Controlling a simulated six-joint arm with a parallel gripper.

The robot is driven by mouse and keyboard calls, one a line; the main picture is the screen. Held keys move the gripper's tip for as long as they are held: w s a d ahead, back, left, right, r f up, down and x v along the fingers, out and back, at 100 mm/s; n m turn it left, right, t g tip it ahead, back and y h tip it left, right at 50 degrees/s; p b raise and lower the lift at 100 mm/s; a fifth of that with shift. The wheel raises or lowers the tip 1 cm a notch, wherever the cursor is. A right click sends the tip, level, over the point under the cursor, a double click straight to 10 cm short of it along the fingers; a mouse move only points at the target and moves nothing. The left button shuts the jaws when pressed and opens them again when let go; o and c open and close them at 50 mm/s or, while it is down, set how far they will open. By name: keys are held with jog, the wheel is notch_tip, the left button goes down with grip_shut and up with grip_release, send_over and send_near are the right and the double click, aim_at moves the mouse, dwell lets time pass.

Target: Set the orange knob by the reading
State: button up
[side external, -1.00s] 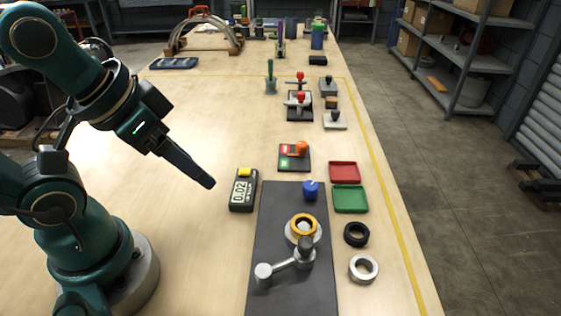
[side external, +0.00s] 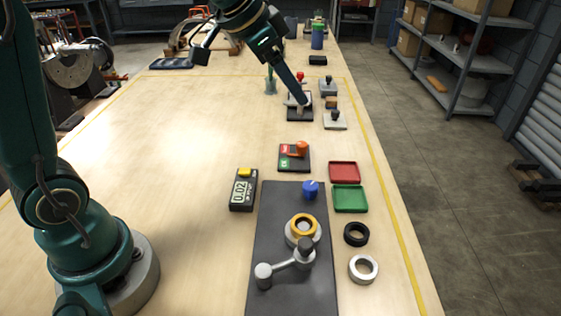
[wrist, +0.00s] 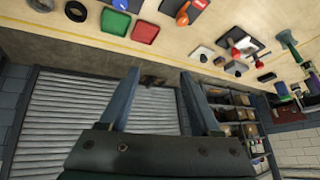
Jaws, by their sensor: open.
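The orange knob (side external: 301,147) sits on a small dark plate with a red and a green field (side external: 286,162), right of the table's middle. The knob also shows at the top of the wrist view (wrist: 182,17). A handheld meter (side external: 242,190) with a yellow button lies left of the grey mat and reads 0.02. My gripper (side external: 302,101) is over the far part of the table, in front of the red-handled clamps, well beyond the knob. In the wrist view its two fingers (wrist: 160,82) stand wide apart with nothing between them.
The dark mat (side external: 262,225) bears a blue knob (side external: 310,188), a yellow-ringed part (side external: 303,227) and a grey crank (side external: 285,264). A red tray (side external: 344,172), a green tray (side external: 349,199) and two rings (side external: 363,268) lie to its right.

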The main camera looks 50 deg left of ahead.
jog(key=w+a+f+g, duration=0.1)
jog(key=w+a+f, duration=0.2)
jog(key=w+f, duration=0.35)
jog(key=n+g, duration=0.1)
send_over(300, 144)
jog(key=s, duration=0.2)
jog(key=f, duration=0.7)
jog(key=shift+a, duration=0.3)
jog(key=shift+x, duration=2.55)
jog(key=shift+s, duration=0.2)
jog(key=shift+g, duration=0.3)
grip_shut()
